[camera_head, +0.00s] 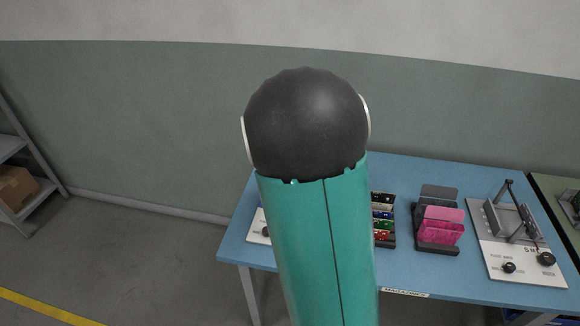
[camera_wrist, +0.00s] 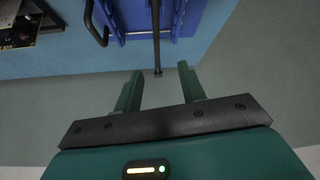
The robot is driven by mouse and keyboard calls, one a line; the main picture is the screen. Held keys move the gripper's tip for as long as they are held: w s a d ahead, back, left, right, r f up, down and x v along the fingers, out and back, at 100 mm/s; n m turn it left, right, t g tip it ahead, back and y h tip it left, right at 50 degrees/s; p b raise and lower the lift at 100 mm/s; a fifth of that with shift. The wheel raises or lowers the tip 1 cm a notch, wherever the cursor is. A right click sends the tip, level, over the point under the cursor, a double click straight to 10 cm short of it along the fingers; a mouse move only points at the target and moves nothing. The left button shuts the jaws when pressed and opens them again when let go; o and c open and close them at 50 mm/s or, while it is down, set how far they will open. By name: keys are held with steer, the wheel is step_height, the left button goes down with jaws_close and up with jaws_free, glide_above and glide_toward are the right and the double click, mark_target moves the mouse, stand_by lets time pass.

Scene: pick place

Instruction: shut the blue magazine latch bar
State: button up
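In the wrist view a blue magazine (camera_wrist: 178,20) stands at the top edge, cut off by the frame. A thin dark bar (camera_wrist: 156,40), which looks like its latch bar, runs down across its face and ends in a small block. A dark curved handle (camera_wrist: 93,25) is on the magazine's left side. My gripper (camera_wrist: 160,68) is open, with its two green fingers well apart. The bar's end shows in the gap between the fingertips; I cannot tell whether either finger touches it. In the head view my arm hides the magazine and the gripper.
The blue table (camera_head: 400,170) carries a black tray of coloured pieces (camera_head: 383,220), a dark rack with pink boards (camera_head: 440,228) and a white fixture plate (camera_head: 515,262). A green table (camera_head: 560,190) adjoins at right. In the wrist view a circuit board (camera_wrist: 15,35) lies upper left.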

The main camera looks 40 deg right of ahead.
steer(key=v, duration=1.4)
